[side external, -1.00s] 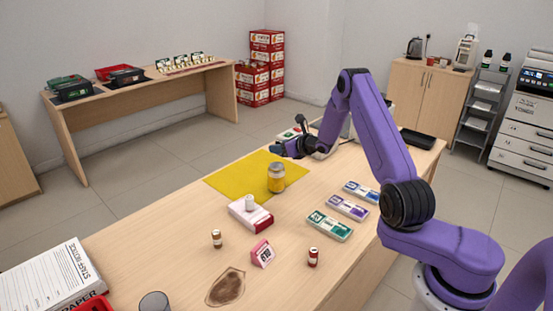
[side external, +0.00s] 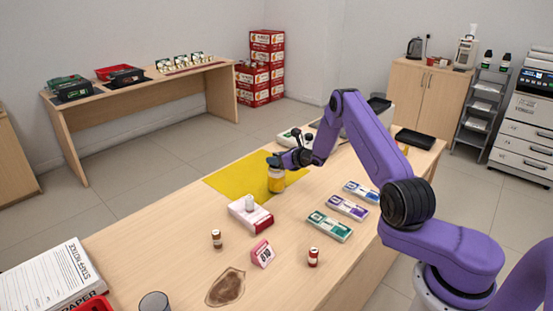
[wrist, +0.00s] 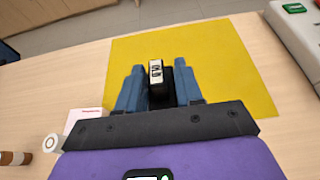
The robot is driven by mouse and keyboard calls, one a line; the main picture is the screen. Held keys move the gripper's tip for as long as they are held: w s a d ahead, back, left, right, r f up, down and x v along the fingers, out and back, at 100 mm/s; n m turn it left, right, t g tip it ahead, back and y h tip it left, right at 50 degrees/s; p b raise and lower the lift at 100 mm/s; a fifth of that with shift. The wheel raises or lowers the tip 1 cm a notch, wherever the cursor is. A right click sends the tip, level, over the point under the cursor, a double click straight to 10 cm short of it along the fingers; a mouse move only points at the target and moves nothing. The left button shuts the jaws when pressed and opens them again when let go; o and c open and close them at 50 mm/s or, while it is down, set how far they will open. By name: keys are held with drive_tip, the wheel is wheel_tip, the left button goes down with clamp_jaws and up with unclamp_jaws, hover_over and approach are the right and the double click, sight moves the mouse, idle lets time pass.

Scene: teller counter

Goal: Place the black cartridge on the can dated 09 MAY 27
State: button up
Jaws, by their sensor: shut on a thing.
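A yellow can (side external: 276,182) stands upright near the front edge of the yellow mat (side external: 232,180). No date can be read on it. My gripper (side external: 274,160) is at the can's top and hides its upper end. In the wrist view, my blue fingers (wrist: 158,88) are shut on the black cartridge (wrist: 159,93), which has a white label with dark print on it. The can is hidden in the wrist view. I cannot tell whether the cartridge touches the can.
A white-and-red box (side external: 250,216) with a small white canister (side external: 249,202) on it stands in front of the mat. A brown bottle (side external: 216,238), a pink sign (side external: 262,254) and a red bottle (side external: 313,257) stand nearer. Several coloured cases (side external: 330,227) lie to the right.

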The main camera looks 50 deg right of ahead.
drive_tip(key=o, duration=1)
